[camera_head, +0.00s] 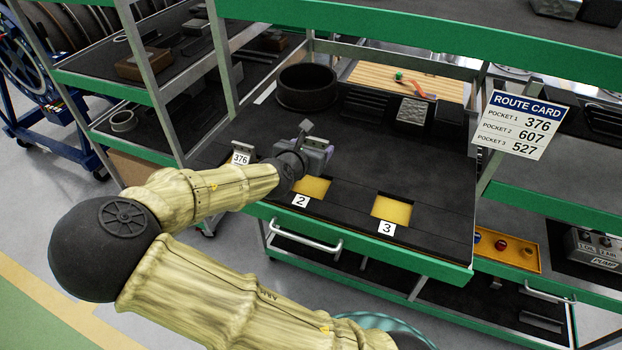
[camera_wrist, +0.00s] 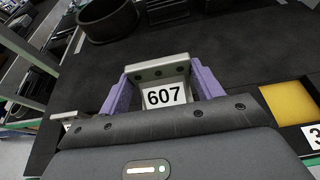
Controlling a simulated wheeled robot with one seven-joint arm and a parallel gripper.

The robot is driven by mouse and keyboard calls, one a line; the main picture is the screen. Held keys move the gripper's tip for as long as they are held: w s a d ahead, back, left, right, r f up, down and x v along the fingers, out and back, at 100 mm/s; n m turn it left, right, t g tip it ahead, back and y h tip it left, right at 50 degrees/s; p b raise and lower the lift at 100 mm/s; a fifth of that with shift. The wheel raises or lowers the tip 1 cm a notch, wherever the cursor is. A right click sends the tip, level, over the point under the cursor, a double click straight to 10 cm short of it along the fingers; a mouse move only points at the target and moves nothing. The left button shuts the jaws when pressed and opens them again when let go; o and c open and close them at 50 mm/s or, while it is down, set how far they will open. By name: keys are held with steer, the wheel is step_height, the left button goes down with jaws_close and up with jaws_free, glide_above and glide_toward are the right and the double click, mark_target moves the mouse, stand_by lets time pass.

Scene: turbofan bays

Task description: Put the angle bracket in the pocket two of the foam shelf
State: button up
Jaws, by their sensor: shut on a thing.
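My gripper (camera_head: 312,152) is shut on a grey angle bracket (camera_wrist: 162,88) marked 607, between its two purple fingers in the wrist view. It holds the bracket over the foam shelf (camera_head: 345,200), just behind pocket two (camera_head: 312,187) in the head view. Pocket two is a yellow-floored recess with a "2" tag (camera_head: 301,202); it looks empty, its left part hidden by my arm. In the wrist view, pocket two is hidden behind the gripper and bracket. The gap between bracket and foam is hard to judge.
A bracket tagged 376 (camera_head: 241,157) stands left of pocket two. Pocket three (camera_head: 392,210) is empty, to the right. The route card (camera_head: 519,125) lists 607 for pocket 2. A black ring (camera_head: 307,88) and dark blocks stand behind. A green shelf edge (camera_head: 370,247) runs in front.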

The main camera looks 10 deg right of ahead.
step_height(320, 180, down, 4)
steer(key=shift+f, duration=0.15)
steer(key=shift+f+p, duration=0.4)
steer(key=shift+f, duration=1.65)
steer(key=shift+f, duration=0.1)
steer(key=o, duration=1.1)
steer(key=shift+b+v, duration=0.8)
steer(key=shift+v, duration=5.3)
